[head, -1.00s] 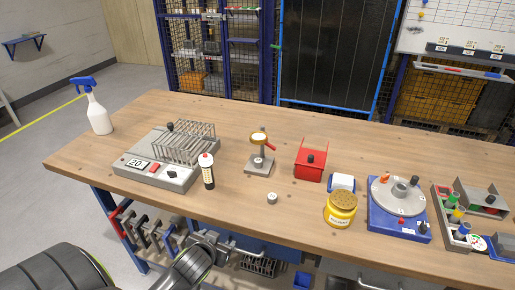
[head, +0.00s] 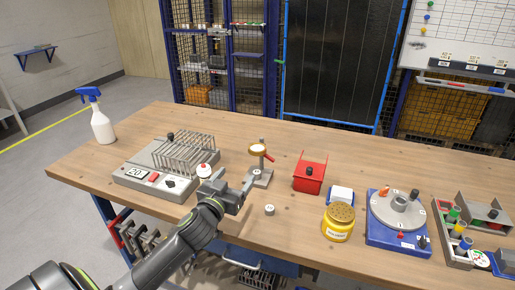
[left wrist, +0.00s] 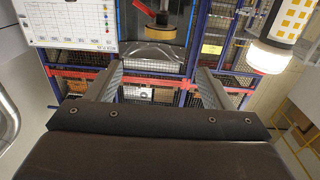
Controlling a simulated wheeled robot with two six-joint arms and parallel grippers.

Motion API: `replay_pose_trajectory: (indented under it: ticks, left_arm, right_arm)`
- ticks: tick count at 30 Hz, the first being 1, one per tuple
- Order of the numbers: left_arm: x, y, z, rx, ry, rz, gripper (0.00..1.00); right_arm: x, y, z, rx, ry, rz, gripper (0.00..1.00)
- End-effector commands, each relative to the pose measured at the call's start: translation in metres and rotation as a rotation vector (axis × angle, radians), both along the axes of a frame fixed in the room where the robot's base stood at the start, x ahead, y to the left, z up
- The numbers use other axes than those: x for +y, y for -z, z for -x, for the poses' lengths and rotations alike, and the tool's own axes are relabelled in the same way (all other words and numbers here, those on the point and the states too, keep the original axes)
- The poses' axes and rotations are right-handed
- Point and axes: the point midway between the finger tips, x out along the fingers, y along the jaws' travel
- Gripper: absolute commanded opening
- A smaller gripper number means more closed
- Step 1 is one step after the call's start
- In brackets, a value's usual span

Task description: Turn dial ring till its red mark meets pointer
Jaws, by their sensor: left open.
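The dial ring (head: 388,212) is a light grey disc on a blue base (head: 372,240), at the right of the table in the head view. A grey hub stands at its centre and a dark knob near its far right edge. A small orange-red spot shows at its far left edge and a small red spot on the base's front. I cannot tell which is the mark or pointer. My left gripper (head: 250,190) is open and empty over the table's middle left, well apart from the dial. Its two fingers also show in the left wrist view (left wrist: 158,85). My right gripper is not in view.
A yellow jar (head: 338,228) and a white-blue block (head: 341,195) stand left of the dial; a parts tray (head: 455,250) is to its right.

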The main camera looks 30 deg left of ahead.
Motion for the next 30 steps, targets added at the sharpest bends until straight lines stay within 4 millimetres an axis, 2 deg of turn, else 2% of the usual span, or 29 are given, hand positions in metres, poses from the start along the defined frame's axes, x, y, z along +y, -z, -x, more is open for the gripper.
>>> replay_pose_trajectory:
  ticks: [5,18,30]
  left_arm:
    - [0.004,-0.002,-0.019,-0.001,-0.001,0.001,0.75]
    - [0.017,-0.001,-0.089,0.002,-0.001,0.001,0.75]
    - [0.028,-0.001,-0.144,0.002,0.000,0.001,0.75]
  right_arm:
    - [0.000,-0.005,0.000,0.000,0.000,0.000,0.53]
    - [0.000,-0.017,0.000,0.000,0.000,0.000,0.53]
    - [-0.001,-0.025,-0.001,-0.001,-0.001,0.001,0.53]
